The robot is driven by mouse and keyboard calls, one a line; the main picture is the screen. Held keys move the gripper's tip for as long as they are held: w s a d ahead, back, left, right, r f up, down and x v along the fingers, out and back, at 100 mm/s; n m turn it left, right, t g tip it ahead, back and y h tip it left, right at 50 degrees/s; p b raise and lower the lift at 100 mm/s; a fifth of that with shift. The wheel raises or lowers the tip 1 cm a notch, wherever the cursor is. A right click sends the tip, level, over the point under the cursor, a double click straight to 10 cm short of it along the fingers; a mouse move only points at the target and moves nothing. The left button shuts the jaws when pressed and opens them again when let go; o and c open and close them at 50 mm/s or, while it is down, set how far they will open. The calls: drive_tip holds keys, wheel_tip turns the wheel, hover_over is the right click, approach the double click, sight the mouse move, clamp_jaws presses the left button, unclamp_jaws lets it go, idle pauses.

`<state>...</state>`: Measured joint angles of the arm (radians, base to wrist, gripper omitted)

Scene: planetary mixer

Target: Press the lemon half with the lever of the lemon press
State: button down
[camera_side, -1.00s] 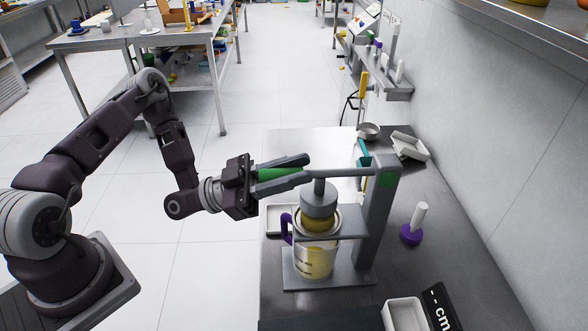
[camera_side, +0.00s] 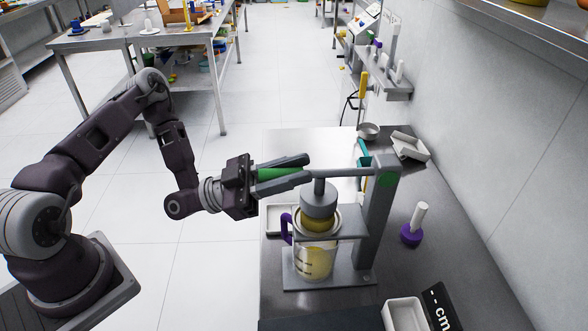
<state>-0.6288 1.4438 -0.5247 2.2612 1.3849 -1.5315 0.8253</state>
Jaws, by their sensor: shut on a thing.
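The lemon press (camera_side: 380,215) stands on the metal bench, with a grey upright at its right and a lever (camera_side: 340,172) running left from its top. My gripper (camera_side: 300,168) is shut on the lever's green handle (camera_side: 278,173), and the lever lies about level. Under the lever, the grey pressing cylinder (camera_side: 319,200) sits down against the lemon half (camera_side: 316,224), which shows as a yellow band in the press's holder. Below it stands a clear jug (camera_side: 315,262) with a purple handle and yellow liquid inside. A green round mark (camera_side: 387,180) shows on the upright's top.
A purple-based tool with a white handle (camera_side: 412,234) stands right of the press. White trays (camera_side: 410,146) and a metal bowl (camera_side: 369,131) are at the back; another tray (camera_side: 403,315) and a "cm" display (camera_side: 440,308) are at the front.

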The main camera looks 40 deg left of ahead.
sight(318, 171)
drive_tip(key=shift+r+y, duration=0.5)
drive_tip(key=shift+r, duration=0.3)
drive_tip(key=r+g+y, duration=0.1)
drive_tip(key=r, duration=0.1)
drive_tip(key=w+d+r+g+y, duration=0.1)
drive_tip(key=r, duration=0.1)
drive_tip(key=w+d+r+g+y, duration=0.1)
drive_tip(key=r+g+y, duration=0.1)
drive_tip(key=r, duration=0.1)
drive_tip(key=shift+w+n, duration=0.1)
drive_tip(key=shift+n, duration=0.2)
drive_tip(key=shift+w+d+r+g+y, duration=0.3)
drive_tip(key=shift+w+d+r+y, duration=0.15)
drive_tip(key=shift+r, duration=0.25)
drive_tip(key=c, duration=1.2)
unclamp_jaws()
drive_tip(key=shift+s, duration=0.1)
